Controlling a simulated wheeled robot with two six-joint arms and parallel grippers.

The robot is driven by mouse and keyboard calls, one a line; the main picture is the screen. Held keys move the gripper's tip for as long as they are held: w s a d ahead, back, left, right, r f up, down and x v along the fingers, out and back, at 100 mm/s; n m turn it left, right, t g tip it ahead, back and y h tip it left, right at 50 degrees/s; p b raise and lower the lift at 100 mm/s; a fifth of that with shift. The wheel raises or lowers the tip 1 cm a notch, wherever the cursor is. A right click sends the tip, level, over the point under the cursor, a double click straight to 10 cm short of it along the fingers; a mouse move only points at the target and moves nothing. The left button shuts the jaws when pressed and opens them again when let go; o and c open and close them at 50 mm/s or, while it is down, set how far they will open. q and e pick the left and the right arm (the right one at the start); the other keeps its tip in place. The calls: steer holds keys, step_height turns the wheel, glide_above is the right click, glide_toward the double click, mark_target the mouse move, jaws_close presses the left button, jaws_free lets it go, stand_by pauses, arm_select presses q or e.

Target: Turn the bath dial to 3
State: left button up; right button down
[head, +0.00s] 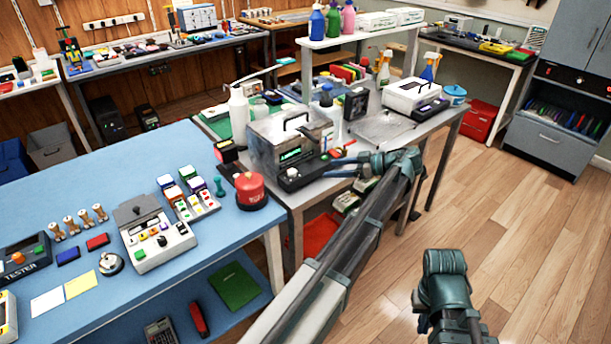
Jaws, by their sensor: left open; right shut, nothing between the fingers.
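The bath looks to be the silver metal box (262,148) with a dark top handle and a green-lit display, on the grey bench. A black panel (312,171) juts from its front with a pale round knob (292,173), probably the dial. Its marks and setting are too small to read. My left gripper (338,167) is open and empty just right of the panel, its fingers pointing left toward it. I cannot tell whether they touch the panel. My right gripper (423,322) is low at the right, over the floor, mostly hidden by its own wrist, shut and empty.
A red round object (250,190) stands at the blue table's corner, left of the panel. A white bottle (238,110) stands behind the bath. A white device (411,94) is farther right on the grey bench. The wooden floor (530,240) at right is clear.

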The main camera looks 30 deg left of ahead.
mark_target(294, 171)
arm_select(q)
steer(key=b+x, duration=0.5)
steer(key=x, duration=0.7)
steer(key=shift+a+f, duration=0.1)
steer(key=shift+a, duration=0.2)
steer(key=shift+s+a+f, duration=0.1)
steer(key=shift+a+f, duration=0.05)
steer(key=shift+a, duration=0.45)
jaws_close()
